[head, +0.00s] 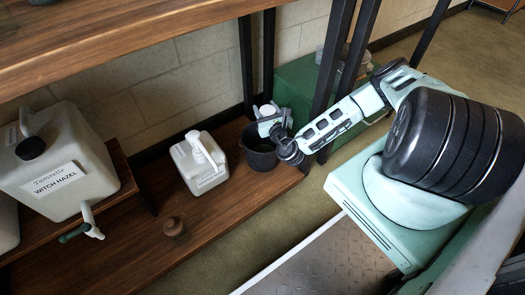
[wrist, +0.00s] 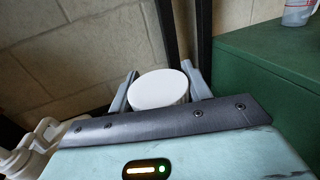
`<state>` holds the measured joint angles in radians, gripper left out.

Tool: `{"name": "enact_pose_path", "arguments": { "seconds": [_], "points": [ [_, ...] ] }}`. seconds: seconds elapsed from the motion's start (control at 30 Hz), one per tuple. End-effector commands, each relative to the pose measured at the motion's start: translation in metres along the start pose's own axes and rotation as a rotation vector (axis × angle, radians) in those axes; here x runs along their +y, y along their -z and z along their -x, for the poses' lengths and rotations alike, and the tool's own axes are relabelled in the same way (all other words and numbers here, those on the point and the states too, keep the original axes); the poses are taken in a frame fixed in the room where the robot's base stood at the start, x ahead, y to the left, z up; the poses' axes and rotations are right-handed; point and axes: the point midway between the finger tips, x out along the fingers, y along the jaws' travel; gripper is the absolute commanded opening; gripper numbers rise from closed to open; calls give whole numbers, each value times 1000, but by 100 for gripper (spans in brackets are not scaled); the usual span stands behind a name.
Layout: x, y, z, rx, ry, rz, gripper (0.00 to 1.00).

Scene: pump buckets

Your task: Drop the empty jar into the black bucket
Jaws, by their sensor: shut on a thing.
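My gripper (head: 268,118) is shut on a small white jar (head: 267,110), high over the black bucket in the head view or close above it; the exact height is hard to tell. In the wrist view the jar's round white top (wrist: 158,88) sits between the two grey fingers of my gripper (wrist: 158,92). The black bucket (head: 259,159) stands on the low wooden shelf, right of a white pump jug. My gripper and wrist cover part of its rim, and its inside is mostly hidden. The bucket does not show in the wrist view.
The white pump jug (head: 199,166) stands just left of the bucket. A large witch hazel container (head: 62,165) with a tap is at the left. A green cabinet (head: 296,88) and dark posts stand behind.

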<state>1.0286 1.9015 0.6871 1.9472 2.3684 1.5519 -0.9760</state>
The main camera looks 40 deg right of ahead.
Motion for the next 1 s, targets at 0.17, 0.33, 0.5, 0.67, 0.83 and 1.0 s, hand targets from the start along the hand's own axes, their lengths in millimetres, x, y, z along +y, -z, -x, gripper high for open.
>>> {"name": "enact_pose_path", "arguments": {
  "seconds": [0.17,0.33,0.5,0.67,0.83,1.0],
  "points": [
    [0,21,0,-1,0,0,21],
    [0,37,0,-1,0,0,21],
    [0,49,0,-1,0,0,21],
    [0,53,0,-1,0,0,21],
    [0,52,0,-1,0,0,21],
    [0,52,0,-1,0,0,60]
  ]
}}
